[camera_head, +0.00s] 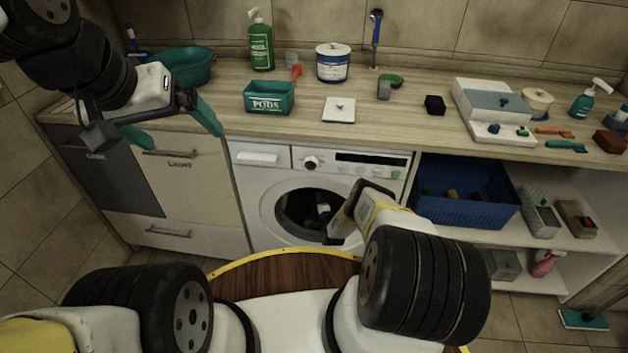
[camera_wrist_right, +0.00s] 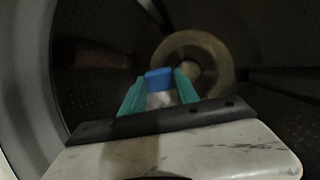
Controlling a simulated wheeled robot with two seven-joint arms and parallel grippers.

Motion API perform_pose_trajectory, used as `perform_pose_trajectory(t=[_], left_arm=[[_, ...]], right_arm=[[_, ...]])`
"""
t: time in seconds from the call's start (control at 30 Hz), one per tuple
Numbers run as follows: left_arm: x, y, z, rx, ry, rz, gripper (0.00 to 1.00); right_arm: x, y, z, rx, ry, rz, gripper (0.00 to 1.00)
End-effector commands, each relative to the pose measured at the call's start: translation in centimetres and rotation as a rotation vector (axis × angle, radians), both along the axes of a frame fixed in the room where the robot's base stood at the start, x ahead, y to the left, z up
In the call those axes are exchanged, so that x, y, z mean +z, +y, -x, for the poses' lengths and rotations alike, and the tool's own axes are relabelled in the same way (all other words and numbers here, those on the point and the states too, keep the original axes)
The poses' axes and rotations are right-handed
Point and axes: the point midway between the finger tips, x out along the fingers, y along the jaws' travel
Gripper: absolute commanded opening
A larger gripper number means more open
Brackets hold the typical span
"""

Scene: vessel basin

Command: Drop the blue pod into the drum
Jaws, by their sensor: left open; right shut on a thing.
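The washing machine (camera_head: 250,200) stands under the counter with its round drum (camera_head: 293,208) open and dark inside. My right arm reaches into the opening, and its gripper (camera_wrist_right: 160,88) is inside the drum. In the right wrist view its teal fingers are shut on the blue pod (camera_wrist_right: 158,74), which has a pale lower part. The perforated drum wall (camera_wrist_right: 275,115) surrounds it, with a round, pale brown disc (camera_wrist_right: 220,62) behind. In the head view the pod is too small and dark to make out surely. My left gripper (camera_head: 172,125) is open and empty above the left cabinets.
On the counter are a teal PODS box (camera_head: 269,98), a green bottle (camera_head: 260,40), a white tub (camera_head: 333,63), a white tile (camera_head: 339,110) and a green basin (camera_head: 188,68). A blue crate (camera_head: 465,208) sits on the shelf right of the washer.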

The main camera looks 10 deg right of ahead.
Motion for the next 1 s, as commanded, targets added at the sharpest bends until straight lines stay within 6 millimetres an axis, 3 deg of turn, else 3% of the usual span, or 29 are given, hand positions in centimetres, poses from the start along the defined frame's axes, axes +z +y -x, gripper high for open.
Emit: perform_pose_trajectory(t=[0.27,0.3,0.4,0.77,1.0], left_arm=[[0.0,0.0,0.0,0.000,0.000,0.000,1.00],[0.0,0.0,0.0,0.000,0.000,0.000,1.00],[0.0,0.0,0.0,0.000,0.000,0.000,1.00],[0.0,0.0,0.0,0.000,0.000,0.000,1.00],[0.0,0.0,0.0,0.000,0.000,0.000,1.00]], right_arm=[[0.0,0.0,0.0,0.000,0.000,0.000,0.00],[0.0,0.0,0.0,0.000,0.000,0.000,0.43],[0.0,0.0,0.0,0.000,0.000,0.000,0.62],[0.0,0.0,0.1,0.000,0.000,0.000,0.62],[0.6,-0.1,2.1,-0.001,0.003,-0.002,0.62]])
